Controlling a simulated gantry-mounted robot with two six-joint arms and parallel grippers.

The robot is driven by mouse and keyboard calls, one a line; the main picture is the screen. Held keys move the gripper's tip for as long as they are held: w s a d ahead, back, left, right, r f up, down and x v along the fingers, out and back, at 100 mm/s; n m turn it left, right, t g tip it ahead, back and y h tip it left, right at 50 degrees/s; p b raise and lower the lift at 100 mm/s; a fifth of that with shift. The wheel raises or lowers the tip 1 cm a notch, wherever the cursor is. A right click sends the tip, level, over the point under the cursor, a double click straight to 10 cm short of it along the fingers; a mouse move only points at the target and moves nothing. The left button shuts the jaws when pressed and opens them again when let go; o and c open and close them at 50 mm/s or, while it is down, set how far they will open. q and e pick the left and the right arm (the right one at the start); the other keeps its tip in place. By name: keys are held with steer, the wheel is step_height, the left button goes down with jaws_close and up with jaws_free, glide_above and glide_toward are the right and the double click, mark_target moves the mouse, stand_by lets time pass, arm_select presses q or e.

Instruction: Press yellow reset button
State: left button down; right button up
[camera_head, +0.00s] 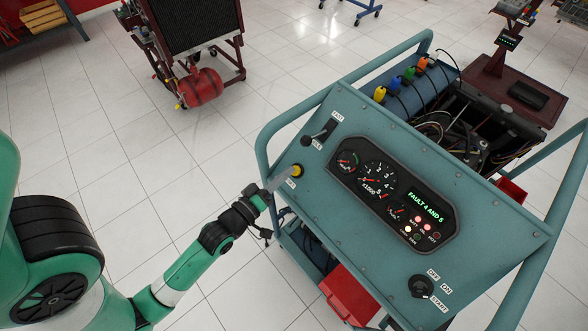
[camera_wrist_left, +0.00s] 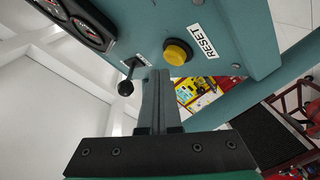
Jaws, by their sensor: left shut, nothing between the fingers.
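The yellow reset button (camera_wrist_left: 177,52) sits on the teal control panel (camera_wrist_left: 235,28), beside a white RESET label (camera_wrist_left: 203,41) in the left wrist view. In the head view the button (camera_head: 297,170) is at the panel's left edge. My left gripper (camera_head: 280,180) is shut and empty, with its fingertips close to the button. In the left wrist view the shut fingers (camera_wrist_left: 158,80) point at the panel, a little below and left of the button; contact is not visible. My right gripper is not in view.
A black-knobbed lever (camera_wrist_left: 126,86) stands close to the fingers; it also shows above the button in the head view (camera_head: 309,140). A gauge cluster (camera_head: 393,193) reads FAULT 4 AND 5. An ignition switch (camera_head: 420,286) is at lower right. A teal tubular frame (camera_head: 262,150) surrounds the panel.

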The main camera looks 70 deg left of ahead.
arm_select(q)
steer(key=shift+f, duration=0.1)
stand_by(0.3)
steer(key=shift+w+a+f, duration=0.1)
steer(key=shift+w+f, duration=0.15)
steer(key=shift+w+a+f+b, duration=0.1)
steer(key=shift+w+f+b, duration=0.25)
steer(key=shift+b, duration=0.25)
stand_by(0.6)
stand_by(0.3)
steer(key=shift+s+r+p, duration=0.4)
steer(key=shift+r+p, duration=0.15)
steer(key=shift+p, duration=0.25)
steer(key=shift+s+d+r, duration=0.1)
steer(key=shift+s+d, duration=0.1)
